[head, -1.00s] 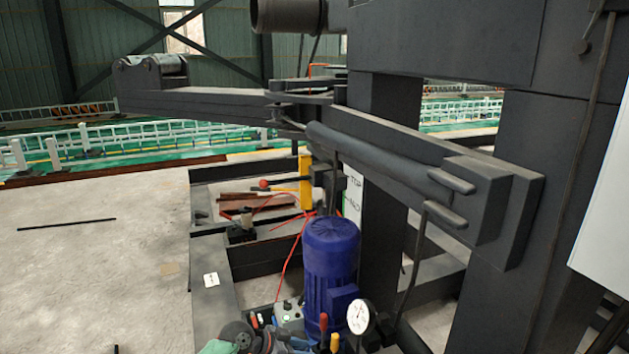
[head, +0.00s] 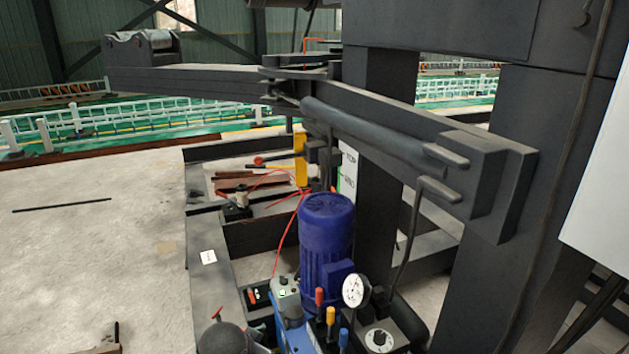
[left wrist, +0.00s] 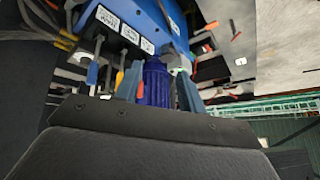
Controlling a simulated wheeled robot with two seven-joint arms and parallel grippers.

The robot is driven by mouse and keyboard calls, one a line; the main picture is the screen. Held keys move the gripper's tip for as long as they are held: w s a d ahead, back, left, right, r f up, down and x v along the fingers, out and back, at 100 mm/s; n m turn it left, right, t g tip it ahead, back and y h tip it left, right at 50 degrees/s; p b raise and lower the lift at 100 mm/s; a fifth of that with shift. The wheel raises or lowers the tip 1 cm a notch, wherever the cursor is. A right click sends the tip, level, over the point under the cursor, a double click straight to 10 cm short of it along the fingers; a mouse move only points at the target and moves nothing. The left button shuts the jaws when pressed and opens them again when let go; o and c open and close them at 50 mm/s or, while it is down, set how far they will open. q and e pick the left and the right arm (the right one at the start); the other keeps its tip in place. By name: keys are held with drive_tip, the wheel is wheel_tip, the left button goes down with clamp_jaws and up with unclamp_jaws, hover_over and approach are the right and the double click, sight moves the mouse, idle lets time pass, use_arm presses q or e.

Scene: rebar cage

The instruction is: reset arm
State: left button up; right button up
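The long dark arm (head: 190,82) of the machine reaches left from the post in the head view, with a cylinder (head: 370,135) along its side. Below stand a blue motor (head: 327,240), a pressure gauge (head: 355,290), and a red lever (head: 319,297), yellow lever (head: 330,316) and blue lever (head: 343,337). In the left wrist view my left gripper (left wrist: 159,76) has its two fingers apart with nothing visible held. The labelled blue unit (left wrist: 130,25) and its levers show just beyond, upside down. My right gripper is not visible.
A dark frame (head: 208,290) borders the machine on the left. A white panel (head: 600,180) stands close at the right. The concrete floor (head: 90,250) at left is mostly open, with a thin dark bar (head: 62,205) on it. White railings (head: 75,120) stand behind.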

use_arm(q)
drive_tip(key=s+f+n+g, duration=0.1)
drive_tip(key=s+f, duration=0.3)
drive_tip(key=s, duration=0.5)
drive_tip(key=s+a+f+n+g, duration=0.1)
drive_tip(key=s+f, duration=0.4)
drive_tip(key=s, duration=0.5)
drive_tip(key=s+f+n+g, duration=0.1)
drive_tip(key=s+f, duration=0.3)
drive_tip(key=s, duration=0.5)
drive_tip(key=shift+s+a+f+n+g, duration=0.2)
drive_tip(key=shift+s+n+g, duration=0.1)
drive_tip(key=shift+g, duration=0.5)
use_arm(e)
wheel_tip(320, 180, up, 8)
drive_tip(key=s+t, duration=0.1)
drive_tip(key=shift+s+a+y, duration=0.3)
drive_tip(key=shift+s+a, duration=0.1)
